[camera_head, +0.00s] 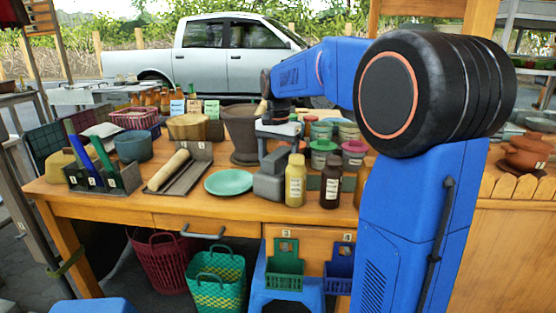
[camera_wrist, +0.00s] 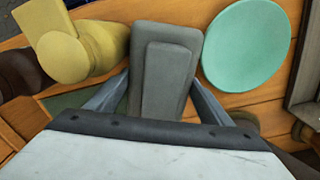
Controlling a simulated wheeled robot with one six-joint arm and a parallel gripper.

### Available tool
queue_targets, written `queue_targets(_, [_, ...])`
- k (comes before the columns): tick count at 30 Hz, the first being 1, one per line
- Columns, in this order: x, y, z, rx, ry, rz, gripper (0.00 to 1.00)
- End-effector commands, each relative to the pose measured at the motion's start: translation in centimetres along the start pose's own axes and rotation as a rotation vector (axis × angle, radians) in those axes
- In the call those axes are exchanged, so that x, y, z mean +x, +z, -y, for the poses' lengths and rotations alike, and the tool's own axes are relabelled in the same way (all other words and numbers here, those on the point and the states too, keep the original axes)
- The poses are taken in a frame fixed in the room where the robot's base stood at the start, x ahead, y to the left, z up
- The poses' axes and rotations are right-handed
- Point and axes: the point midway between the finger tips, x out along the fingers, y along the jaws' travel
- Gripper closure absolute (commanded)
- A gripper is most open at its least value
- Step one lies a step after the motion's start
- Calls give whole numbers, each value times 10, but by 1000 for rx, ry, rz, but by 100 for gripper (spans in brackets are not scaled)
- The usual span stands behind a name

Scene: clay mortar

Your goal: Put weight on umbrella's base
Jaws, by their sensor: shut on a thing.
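A grey stepped block (camera_head: 268,187), which looks like the weight, is at the front of the wooden table in the head view. In the wrist view the grey block (camera_wrist: 168,75) fills the middle, between the two fingers of my gripper (camera_wrist: 163,88). My gripper (camera_head: 276,158) reaches down from above and is shut on the block. The block is at or just above the tabletop; I cannot tell whether it touches. I cannot make out an umbrella or its base in either view.
A turquoise plate (camera_head: 229,182) lies close left of the block. A yellow bottle (camera_head: 295,182) and a brown bottle (camera_head: 331,184) stand close right. A dark mortar (camera_head: 243,135) stands behind. Baskets (camera_head: 216,276) and a blue stool (camera_head: 291,299) are below the table's front edge.

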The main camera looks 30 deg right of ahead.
Motion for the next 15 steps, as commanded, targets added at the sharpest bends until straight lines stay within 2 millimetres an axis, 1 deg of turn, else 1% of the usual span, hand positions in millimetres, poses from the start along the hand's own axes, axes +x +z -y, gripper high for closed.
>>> queue_targets(12, [2,0,0,0,-4,-4,88])
queue_targets(13, [4,0,0,0,-1,-1,21])
queue_targets(15, [4,0,0,0,-1,-1,7])
